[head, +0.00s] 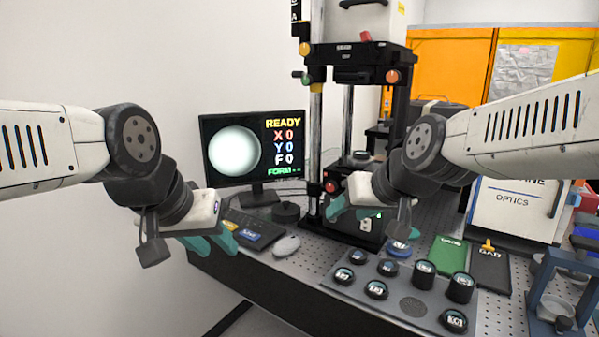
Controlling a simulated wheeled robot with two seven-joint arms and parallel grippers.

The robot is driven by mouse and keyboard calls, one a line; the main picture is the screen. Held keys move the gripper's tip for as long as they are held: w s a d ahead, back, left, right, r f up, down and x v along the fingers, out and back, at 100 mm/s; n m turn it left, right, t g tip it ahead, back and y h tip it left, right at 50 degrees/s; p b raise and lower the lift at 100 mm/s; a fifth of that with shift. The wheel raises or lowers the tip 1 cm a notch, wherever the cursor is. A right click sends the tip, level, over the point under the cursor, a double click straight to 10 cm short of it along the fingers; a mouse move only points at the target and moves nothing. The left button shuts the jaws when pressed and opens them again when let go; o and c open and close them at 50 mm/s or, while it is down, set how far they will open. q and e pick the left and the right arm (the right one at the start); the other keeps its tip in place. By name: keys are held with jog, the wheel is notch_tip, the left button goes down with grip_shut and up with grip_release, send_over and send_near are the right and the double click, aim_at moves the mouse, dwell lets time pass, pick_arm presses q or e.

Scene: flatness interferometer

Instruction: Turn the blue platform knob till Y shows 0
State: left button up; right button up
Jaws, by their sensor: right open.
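The monitor (254,148) reads READY, X 0, Y 0, F 0 and FORM with dashes, beside a pale round disc. The dark instrument stand (345,226) rises right of it, with a red knob (331,186) low on its side. I cannot make out a blue platform knob on the stand; my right gripper and arm cover part of its lower front. My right gripper (354,208) is open in front of the stand, with its teal fingers near the platform level. My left gripper (212,241) hangs empty by the table's left edge; its finger gap is unclear.
A grey mouse (286,246) and a dark puck (286,212) lie between the grippers. A blue-ringed round piece (398,249) lies before the stand. Several black-rimmed optics stand on a grey plate (386,303). Green (447,256) and black (490,270) pads lie to the right.

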jog(key=s+d+g, duration=0.1)
jog(key=s+d, duration=0.1)
jog(key=s, duration=0.2)
jog(key=s+d+f+m+g+h, duration=0.1)
jog(key=s+d, duration=0.1)
jog(key=s, duration=0.3)
jog(key=shift+d+h, duration=0.25)
jog(key=shift+h, duration=0.05)
